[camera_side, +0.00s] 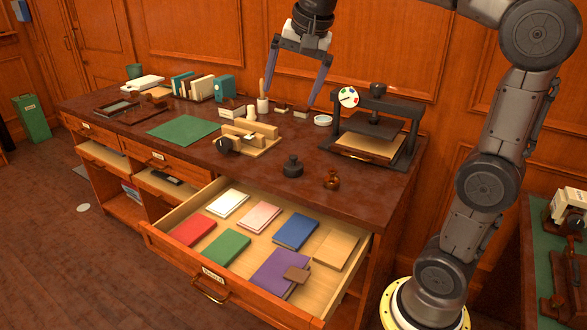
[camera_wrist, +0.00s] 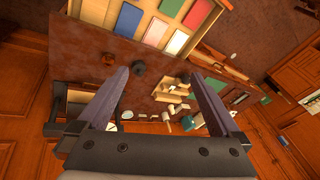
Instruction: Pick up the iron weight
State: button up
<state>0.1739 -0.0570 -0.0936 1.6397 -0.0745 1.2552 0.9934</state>
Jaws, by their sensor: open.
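The iron weight (camera_side: 293,166) is a small black piece with a knob on top. It stands upright on the dark desk top, near the front edge behind the open drawer. In the wrist view the dark weight (camera_wrist: 138,69) shows near the left fingertip, well below it. My gripper (camera_side: 289,97) is open and empty, high above the back of the desk. In the wrist view my gripper (camera_wrist: 160,74) has its two fingers spread wide with nothing between them.
A small brown bottle-like object (camera_side: 331,181) stands right of the weight. A black press (camera_side: 409,139) stands at the right and a wooden jig (camera_side: 262,146) at the left. The open drawer (camera_side: 216,268) holds several books. Bare desk surrounds the weight.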

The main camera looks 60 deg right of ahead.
jog(key=w+d+f+m+g, duration=0.1)
jog(key=w+d+f+m, duration=0.2)
jog(key=w+d, duration=0.5)
jog(key=m+g, duration=0.4)
send_over(294, 164)
jog(key=f, duration=2.6)
jog(key=shift+w+a+f, duration=0.1)
jog(key=shift+w+f, duration=0.15)
jog(key=shift+w, duration=0.1)
jog(key=shift+s+d+f, duration=0.1)
jog(key=shift+d+f, duration=0.1)
jog(key=shift+f, duration=0.85)
jog(key=shift+d+f, duration=0.15)
jog(key=shift+f, duration=0.85)
jog(key=shift+s+d+f, duration=0.1)
jog(key=shift+d+f, duration=0.1)
jog(key=shift+f, duration=0.85)
grip_shut()
jog(key=shift+w+r, duration=0.15)
jog(key=shift+r, duration=0.1)
